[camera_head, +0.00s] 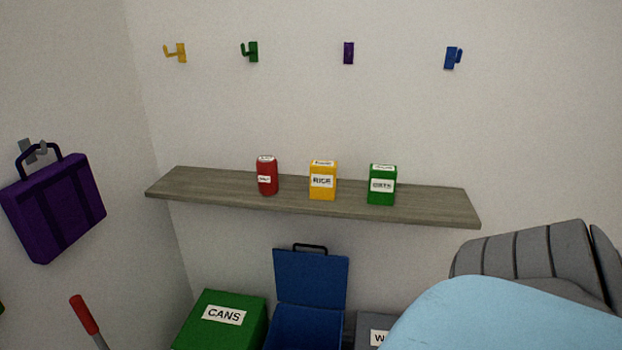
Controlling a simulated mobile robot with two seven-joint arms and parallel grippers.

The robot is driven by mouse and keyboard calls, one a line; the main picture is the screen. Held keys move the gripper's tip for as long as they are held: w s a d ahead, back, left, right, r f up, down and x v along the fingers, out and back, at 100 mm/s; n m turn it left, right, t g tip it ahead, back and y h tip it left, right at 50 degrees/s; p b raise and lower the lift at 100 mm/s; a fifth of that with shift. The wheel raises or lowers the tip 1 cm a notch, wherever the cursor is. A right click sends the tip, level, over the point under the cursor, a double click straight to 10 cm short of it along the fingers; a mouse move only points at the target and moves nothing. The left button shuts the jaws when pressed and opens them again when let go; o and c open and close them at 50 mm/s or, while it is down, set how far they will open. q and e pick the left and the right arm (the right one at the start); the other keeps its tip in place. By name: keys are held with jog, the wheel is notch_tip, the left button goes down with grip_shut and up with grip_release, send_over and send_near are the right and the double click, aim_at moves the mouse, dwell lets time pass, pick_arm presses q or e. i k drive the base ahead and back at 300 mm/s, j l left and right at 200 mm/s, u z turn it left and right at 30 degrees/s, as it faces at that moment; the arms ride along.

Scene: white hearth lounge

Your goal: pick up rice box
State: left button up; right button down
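The rice box (322,181) is yellow with a white label reading RICE. It stands upright on a grey wooden wall shelf (225,197), near the middle. A red can (267,176) with a white label stands to its left. A green box (382,185) with a white label stands to its right. There are gaps between the three. Neither my left nor my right gripper is in view.
Below the shelf are a green CANS box (218,334), an open blue bin (310,283) and a grey labelled box (367,325). A purple bag (58,207) hangs at left. A light-blue surface (490,318) and grey cushioned shape (525,252) fill the lower right.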

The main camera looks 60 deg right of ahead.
aim_at(323, 173)
jog(key=z, duration=1.85)
